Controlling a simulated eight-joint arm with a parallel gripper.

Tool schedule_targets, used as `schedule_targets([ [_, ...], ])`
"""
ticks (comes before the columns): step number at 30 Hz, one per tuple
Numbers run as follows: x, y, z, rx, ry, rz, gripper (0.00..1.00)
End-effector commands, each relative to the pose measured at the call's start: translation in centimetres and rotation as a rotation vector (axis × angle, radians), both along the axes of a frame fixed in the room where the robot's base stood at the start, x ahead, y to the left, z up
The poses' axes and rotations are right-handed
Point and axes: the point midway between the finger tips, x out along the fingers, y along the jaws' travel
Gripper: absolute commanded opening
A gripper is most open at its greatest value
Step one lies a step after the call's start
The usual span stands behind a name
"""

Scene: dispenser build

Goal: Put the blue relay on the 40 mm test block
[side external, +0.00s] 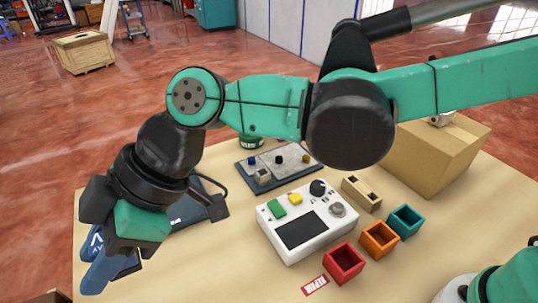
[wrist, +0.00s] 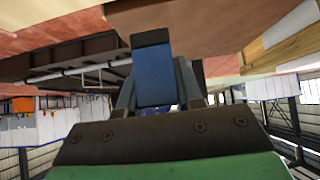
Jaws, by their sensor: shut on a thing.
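My gripper (side external: 114,262) hangs low at the left of the side view, over the left part of the table. In the wrist view, its grey-blue fingers are closed around an upright blue block (wrist: 152,72), which looks like the blue relay. In the side view, I cannot clearly separate this block from the blue fingers. A dark tray (side external: 244,178) at the table's back holds several small pieces. A pale grey block (side external: 263,176) sits at its front left. I cannot tell for sure which piece is the 40 mm test block. My gripper is well apart from the tray.
A white control box (side external: 300,232) stands mid-table. Red (side external: 343,262), orange (side external: 379,239) and teal (side external: 405,221) bins stand to its right. A slotted wooden piece (side external: 361,193) and a cardboard box (side external: 440,150) are behind. A dark item (side external: 188,212) lies close to my gripper.

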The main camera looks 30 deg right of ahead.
Motion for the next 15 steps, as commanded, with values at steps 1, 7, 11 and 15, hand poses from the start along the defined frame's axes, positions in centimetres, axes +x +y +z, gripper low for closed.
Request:
schedule_targets([
  [1, 0.0, 0.0, 0.8, 0.0, 0.0, 0.0, 0.0],
  [7, 0.2, -0.3, 2.8, 0.0, 0.0, -0.013, 0.0],
  [11, 1.9, -2.2, 3.1, 0.001, 0.0, -0.105, 0.0],
  [15, 5.3, -7.2, 3.0, 0.0, -0.001, -0.326, 0.0],
])
